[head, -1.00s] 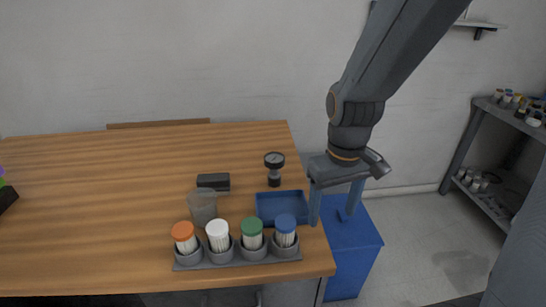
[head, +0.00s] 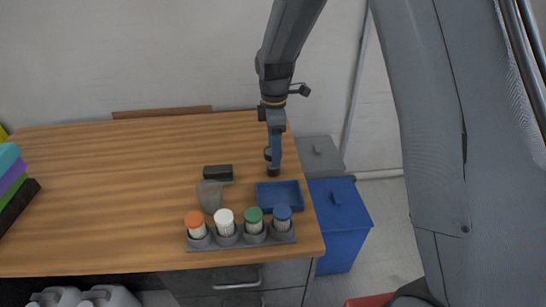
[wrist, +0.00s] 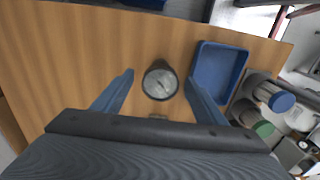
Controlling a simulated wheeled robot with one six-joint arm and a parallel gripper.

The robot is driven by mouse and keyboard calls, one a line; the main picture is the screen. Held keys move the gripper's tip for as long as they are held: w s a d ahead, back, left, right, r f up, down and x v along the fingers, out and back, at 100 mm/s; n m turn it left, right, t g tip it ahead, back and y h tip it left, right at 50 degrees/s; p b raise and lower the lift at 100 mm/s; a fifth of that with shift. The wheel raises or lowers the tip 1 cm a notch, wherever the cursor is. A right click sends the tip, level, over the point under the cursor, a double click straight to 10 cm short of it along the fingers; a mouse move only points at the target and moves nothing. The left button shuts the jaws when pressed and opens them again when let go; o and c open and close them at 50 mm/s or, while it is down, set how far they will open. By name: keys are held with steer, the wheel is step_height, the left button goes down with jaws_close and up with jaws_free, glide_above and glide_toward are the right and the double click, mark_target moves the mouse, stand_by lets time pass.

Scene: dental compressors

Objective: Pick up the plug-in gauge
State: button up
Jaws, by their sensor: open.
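The plug-in gauge (wrist: 160,84) has a round dial and a dark rim. In the wrist view it shows between the two blue-grey fingers of my gripper (wrist: 158,77), with a gap on each side. The fingers are spread and hold nothing. In the head view, my gripper (head: 276,150) points down over the gauge and hides most of it. The gauge's dark base (head: 273,172) shows standing on the wooden table behind the blue tray. I cannot tell the exact height of the fingertips against the dial.
A blue tray (head: 260,205) lies close in front of the gauge. A grey rack (head: 240,240) of capped containers stands at the table's front edge. A dark block (head: 218,172) and a grey cup (head: 211,195) are to the left.

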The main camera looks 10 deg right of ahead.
steer(key=shift+a+f+p, duration=0.2)
steer(key=shift+f+p, duration=1)
steer(key=shift+f, duration=1.45)
steer(key=c, duration=1.2)
steer(key=shift+r, duration=0.15)
